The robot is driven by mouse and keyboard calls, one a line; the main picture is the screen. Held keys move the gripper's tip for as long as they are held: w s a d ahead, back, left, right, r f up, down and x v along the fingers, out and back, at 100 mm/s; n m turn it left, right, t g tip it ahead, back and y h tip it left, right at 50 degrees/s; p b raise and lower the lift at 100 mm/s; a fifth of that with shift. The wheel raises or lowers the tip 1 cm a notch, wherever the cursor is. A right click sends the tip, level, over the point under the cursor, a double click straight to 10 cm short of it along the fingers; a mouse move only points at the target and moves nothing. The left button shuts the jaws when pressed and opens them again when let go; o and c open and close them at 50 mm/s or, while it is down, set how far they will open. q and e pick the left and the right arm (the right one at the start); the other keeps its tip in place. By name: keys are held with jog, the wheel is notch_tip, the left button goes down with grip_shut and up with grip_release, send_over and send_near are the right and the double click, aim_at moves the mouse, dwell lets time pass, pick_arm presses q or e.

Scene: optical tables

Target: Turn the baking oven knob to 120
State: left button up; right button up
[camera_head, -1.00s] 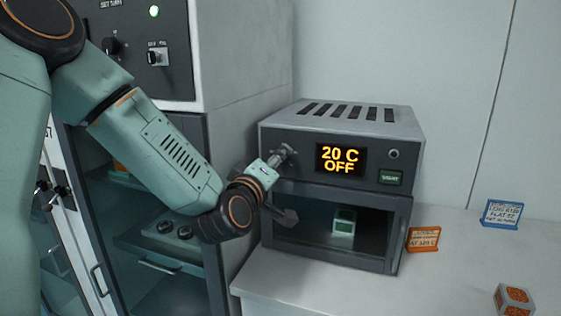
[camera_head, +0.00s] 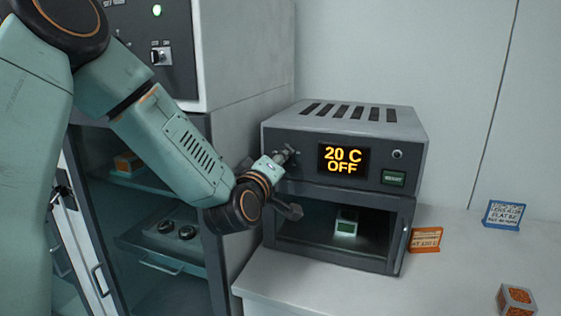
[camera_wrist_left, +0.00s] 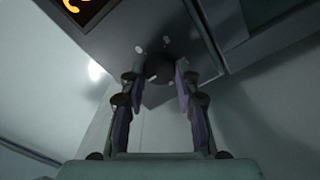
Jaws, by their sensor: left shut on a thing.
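The baking oven (camera_head: 345,120) stands on the white table, a grey box with a dark front. Its display (camera_head: 343,160) reads "20 C OFF" in yellow. My left gripper (camera_head: 290,153) is at the left end of the front panel and covers the knob in the head view. In the left wrist view the dark round knob (camera_wrist_left: 160,68) sits between the fingers of my left gripper (camera_wrist_left: 155,78), which is shut on it. The knob's pointer and scale cannot be read. My right gripper is not in view.
The lower chamber holds a small block with a green-lit face (camera_head: 346,226). An orange sign (camera_head: 425,240) reading "AT 120 C", a blue sign (camera_head: 503,214) and an orange-marked cube (camera_head: 516,299) stand on the right. A glass-fronted cabinet (camera_head: 160,268) stands left of the oven.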

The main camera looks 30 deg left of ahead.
pick_arm(q)
jog(key=shift+f, duration=0.1)
grip_shut()
jog(key=shift+m, duration=0.4)
